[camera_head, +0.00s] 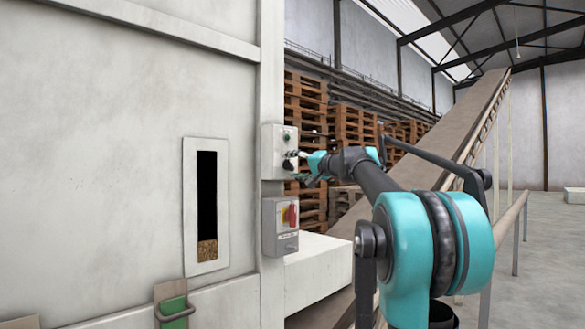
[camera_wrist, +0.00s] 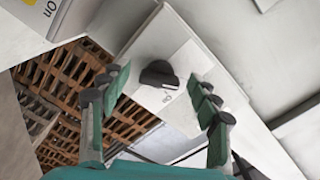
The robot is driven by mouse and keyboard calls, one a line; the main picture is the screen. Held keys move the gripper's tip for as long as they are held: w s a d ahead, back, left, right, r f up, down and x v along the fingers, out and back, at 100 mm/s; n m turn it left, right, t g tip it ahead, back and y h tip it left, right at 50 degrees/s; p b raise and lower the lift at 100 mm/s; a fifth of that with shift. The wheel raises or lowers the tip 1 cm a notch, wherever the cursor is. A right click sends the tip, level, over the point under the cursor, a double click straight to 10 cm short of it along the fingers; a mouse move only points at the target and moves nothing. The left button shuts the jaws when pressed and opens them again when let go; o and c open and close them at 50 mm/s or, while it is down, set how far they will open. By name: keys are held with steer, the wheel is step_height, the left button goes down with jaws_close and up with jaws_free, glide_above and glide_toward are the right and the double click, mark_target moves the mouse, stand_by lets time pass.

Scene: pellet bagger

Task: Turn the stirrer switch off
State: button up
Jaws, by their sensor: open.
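My gripper (camera_head: 304,163) is at the box's right side by the lower knob. In the wrist view its teal fingers (camera_wrist: 158,97) are open, one either side of the knob, apart from it.
A sloping conveyor (camera_head: 440,140) and stacked pallets (camera_head: 305,100) stand behind my arm. The machine has a pellet window (camera_head: 190,255) at left.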

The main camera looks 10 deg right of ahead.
steer(key=v, duration=1.1)
steer(key=shift+s+d, duration=0.2)
steer(key=shift+s, duration=0.15)
steer(key=s+a+f+n+g+h, duration=0.1)
steer(key=s+a+f+g, duration=0.25)
steer(key=f, duration=0.95)
steer(key=s+a+f+n+g+h, duration=0.15)
steer(key=s+f, duration=0.25)
steer(key=f, duration=0.9)
steer(key=s+a+f+n+g+h, duration=0.1)
steer(key=s+a+f+g, duration=0.25)
steer(key=f, duration=0.95)
steer(key=s+d+f+g+h, duration=0.1)
steer(key=s+d+f+h, duration=0.2)
steer(key=s+f, duration=0.7)
steer(key=s+d+f+n+g+h, duration=0.1)
steer(key=s+f+h, duration=0.3)
steer(key=s+f, duration=0.6)
step_height(320, 180, down, 5)
steer(key=shift+s+d+f, duration=0.1)
steer(key=shift+s+d, duration=0.2)
steer(key=shift+d, duration=0.6)
